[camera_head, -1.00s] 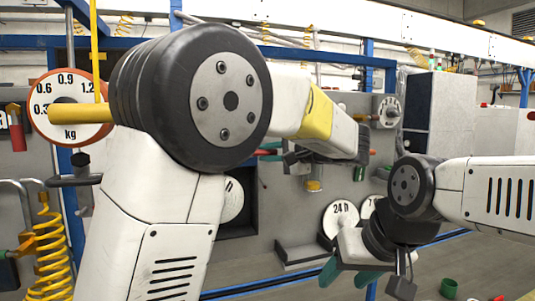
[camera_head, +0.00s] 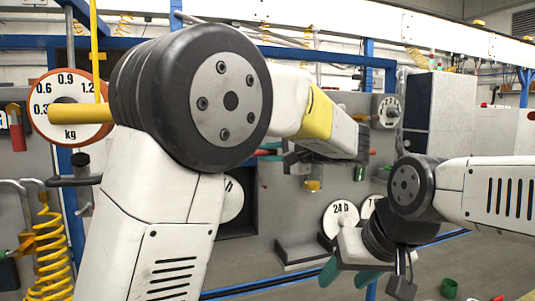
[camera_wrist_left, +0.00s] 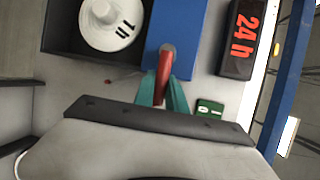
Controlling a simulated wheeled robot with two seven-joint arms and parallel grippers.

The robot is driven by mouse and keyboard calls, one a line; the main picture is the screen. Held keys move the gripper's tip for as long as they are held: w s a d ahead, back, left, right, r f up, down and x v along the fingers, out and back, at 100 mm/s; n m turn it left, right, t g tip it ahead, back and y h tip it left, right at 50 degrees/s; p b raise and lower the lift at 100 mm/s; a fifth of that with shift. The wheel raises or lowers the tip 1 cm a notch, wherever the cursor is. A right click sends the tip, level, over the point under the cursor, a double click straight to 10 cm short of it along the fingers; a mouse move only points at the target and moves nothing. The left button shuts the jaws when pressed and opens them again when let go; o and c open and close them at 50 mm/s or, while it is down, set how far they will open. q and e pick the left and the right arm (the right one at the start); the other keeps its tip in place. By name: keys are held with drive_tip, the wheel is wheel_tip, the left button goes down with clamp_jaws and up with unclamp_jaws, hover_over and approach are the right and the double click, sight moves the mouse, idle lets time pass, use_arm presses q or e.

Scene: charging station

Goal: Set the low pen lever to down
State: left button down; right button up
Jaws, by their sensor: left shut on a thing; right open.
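A red lever (camera_wrist_left: 167,62) on a blue panel (camera_wrist_left: 192,30) shows in the left wrist view. The teal fingers of my left gripper (camera_wrist_left: 163,94) are closed around its near part. In the head view my left gripper (camera_head: 272,154) is at the far wall, partly hidden behind my own arm, with a bit of red beside its fingers. I cannot tell the lever's setting from these views. My right gripper (camera_head: 348,277) is open and empty, low and right of centre, with its teal fingers apart.
A kg dial (camera_head: 70,105) is on the left, above a yellow coiled hose (camera_head: 52,260). A green cup (camera_head: 448,288) stands on the floor.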

use_arm(q)
drive_tip(key=shift+f, duration=0.1)
idle(0.3)
drive_tip(key=shift+s+a+f+m+t+y, duration=0.15)
drive_tip(key=shift+f+m+t+y, duration=0.25)
drive_tip(key=shift+m, duration=0.75)
drive_tip(key=shift+w+a+f+m+t+y, duration=0.15)
drive_tip(key=shift+f+m+t+y, duration=0.3)
drive_tip(key=shift+m, duration=0.65)
drive_tip(key=shift+s+a+f+m+t+y, duration=0.15)
drive_tip(key=shift+f+m+t+y, duration=0.25)
drive_tip(key=shift+m, duration=0.75)
drive_tip(key=shift+f, duration=0.15)
drive_tip(key=c, duration=1.4)
unclamp_jaws()
drive_tip(key=shift+o, duration=0.2)
